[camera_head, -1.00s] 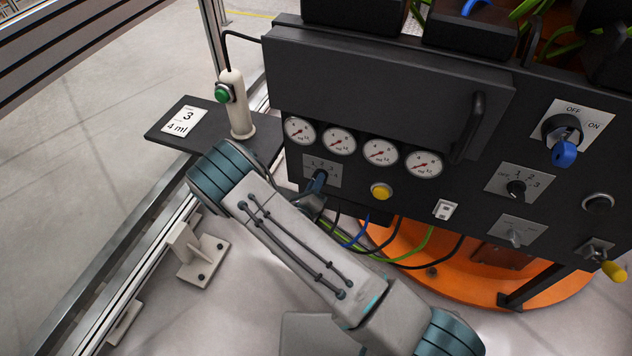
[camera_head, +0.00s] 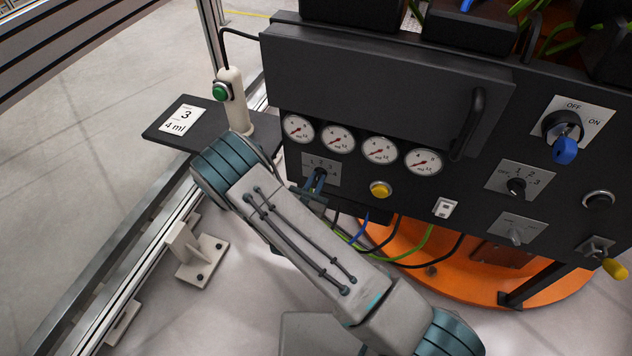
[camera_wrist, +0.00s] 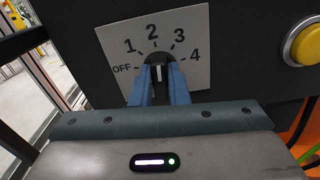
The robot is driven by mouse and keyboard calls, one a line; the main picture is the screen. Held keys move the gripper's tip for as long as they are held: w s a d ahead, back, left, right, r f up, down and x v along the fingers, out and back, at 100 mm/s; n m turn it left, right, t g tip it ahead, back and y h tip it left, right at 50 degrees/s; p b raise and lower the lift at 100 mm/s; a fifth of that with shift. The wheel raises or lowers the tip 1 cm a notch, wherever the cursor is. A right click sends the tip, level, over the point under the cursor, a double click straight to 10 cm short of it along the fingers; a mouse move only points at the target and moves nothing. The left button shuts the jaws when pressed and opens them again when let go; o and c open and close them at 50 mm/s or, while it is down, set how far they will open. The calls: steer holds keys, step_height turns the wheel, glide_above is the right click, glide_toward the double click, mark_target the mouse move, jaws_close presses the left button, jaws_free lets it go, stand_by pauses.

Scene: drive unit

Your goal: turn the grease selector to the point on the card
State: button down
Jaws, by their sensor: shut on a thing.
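The grease selector (camera_wrist: 157,60) is a black knob with a white line, on a pale plate (camera_wrist: 185,38) marked OFF, 1, 2, 3 and 4. Its line points up, about at 2. My gripper (camera_wrist: 159,78) has its two blue fingers shut on the knob from either side. In the head view, my gripper (camera_head: 317,180) is at the same plate (camera_head: 333,167) below the gauges, and the knob is mostly hidden by the fingers. The card (camera_head: 182,119) on the dark shelf at left reads 3 and 4 ml.
A yellow button (camera_head: 380,189) is right of the selector. Gauges (camera_head: 338,139) sit above it. A second selector marked OFF, 1, 2, 3 (camera_head: 516,187) and a blue key switch (camera_head: 564,140) are farther right. A green button on a post (camera_head: 221,92) stands on the shelf (camera_head: 160,134).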

steer(key=m+b, duration=0.2)
steer(key=m, duration=0.4)
steer(key=shift+s+f, duration=0.1)
steer(key=shift+f, duration=0.05)
steer(key=shift+m, duration=0.3)
steer(key=c, duration=1.4)
jaws_free()
steer(key=p+v, duration=0.1)
steer(key=v, duration=1.2)
steer(key=shift+s, duration=0.4)
steer(key=shift+r, duration=0.2)
